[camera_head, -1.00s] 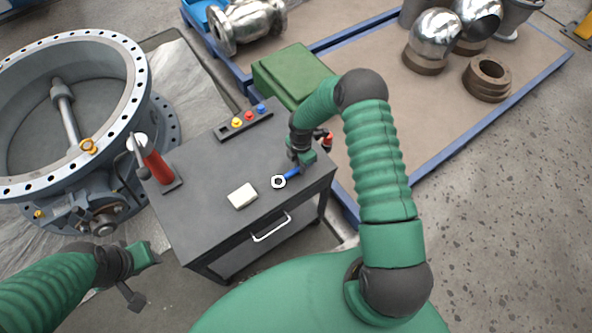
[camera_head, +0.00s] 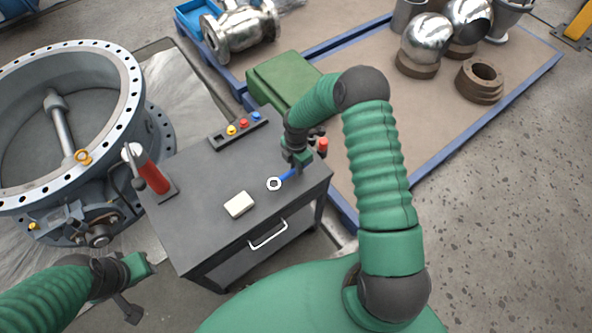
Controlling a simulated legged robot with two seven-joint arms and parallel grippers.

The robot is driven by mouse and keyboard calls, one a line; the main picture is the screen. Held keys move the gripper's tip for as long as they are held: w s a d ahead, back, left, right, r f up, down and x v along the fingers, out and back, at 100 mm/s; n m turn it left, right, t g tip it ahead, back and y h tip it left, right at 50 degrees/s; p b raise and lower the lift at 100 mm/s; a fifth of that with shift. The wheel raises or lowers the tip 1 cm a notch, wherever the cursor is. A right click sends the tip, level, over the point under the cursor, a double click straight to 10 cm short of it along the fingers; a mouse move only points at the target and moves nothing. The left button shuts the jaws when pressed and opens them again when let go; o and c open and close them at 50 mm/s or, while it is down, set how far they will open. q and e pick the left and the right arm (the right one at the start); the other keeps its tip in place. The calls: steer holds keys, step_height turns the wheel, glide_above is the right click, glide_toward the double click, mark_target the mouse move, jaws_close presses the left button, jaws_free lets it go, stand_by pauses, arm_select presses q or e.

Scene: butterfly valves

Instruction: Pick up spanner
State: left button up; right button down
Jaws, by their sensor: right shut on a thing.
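The spanner (camera_head: 275,184) has a blue handle and a pale ring end that points left. It is at the right part of the grey cabinet top (camera_head: 205,185). My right gripper (camera_head: 298,165) is shut on the handle's far end and partly hides it. I cannot tell whether the spanner touches the top or is just above it. My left gripper (camera_head: 143,267) is at the lower left, away from the spanner, in front of the cabinet's left side. Its jaws are too small to read.
A white block (camera_head: 239,204) lies near the cabinet's front edge. A red-topped item (camera_head: 323,146) is beside my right gripper. A large flanged valve (camera_head: 70,125) stands left.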

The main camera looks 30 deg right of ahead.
steer(key=s+a, duration=0.4)
steer(key=a, duration=0.2)
steer(key=s+a+r+b, duration=0.1)
steer(key=s+a, duration=0.4)
steer(key=a, duration=0.2)
steer(key=shift+a+r, duration=0.25)
steer(key=c, duration=1.9)
jaws_free()
jaws_close()
